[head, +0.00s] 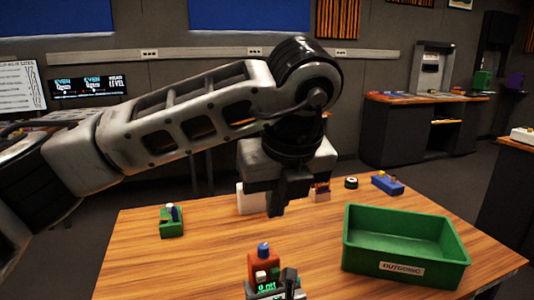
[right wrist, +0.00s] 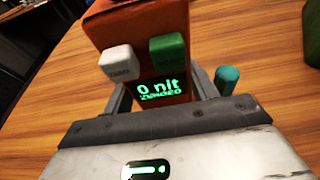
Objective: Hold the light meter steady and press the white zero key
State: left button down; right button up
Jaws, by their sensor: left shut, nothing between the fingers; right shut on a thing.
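The light meter (head: 264,263) is an orange-red box with a blue knob on top, at the table's front middle. In the right wrist view the meter (right wrist: 140,16) shows a white key (right wrist: 118,62) at left and a green key (right wrist: 168,55) at right. Below them a lit green display (right wrist: 160,92) reads "0 nit", with a smaller line that looks like "ZEROED". My right gripper (right wrist: 162,96) is shut on the meter's body, a finger on each side. My left gripper (head: 276,208) is shut and empty, above the table behind the meter, apart from it.
A green bin (head: 385,264) marked "OUTGOING" stands right of the meter. A green block device (head: 171,222) stands at the left. A white object (head: 248,200), a dark round item (head: 351,183) and a blue item (head: 387,183) lie at the back. The front left of the table is clear.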

jog(key=o, duration=1.2)
jog(key=shift+f, duration=0.1)
jog(key=shift+c, duration=0.2)
jog(key=v, duration=1.2)
jog(key=o, duration=0.3)
jog(key=shift+o, duration=0.2)
jog(key=p+v, duration=0.3)
jog(key=v, duration=0.3)
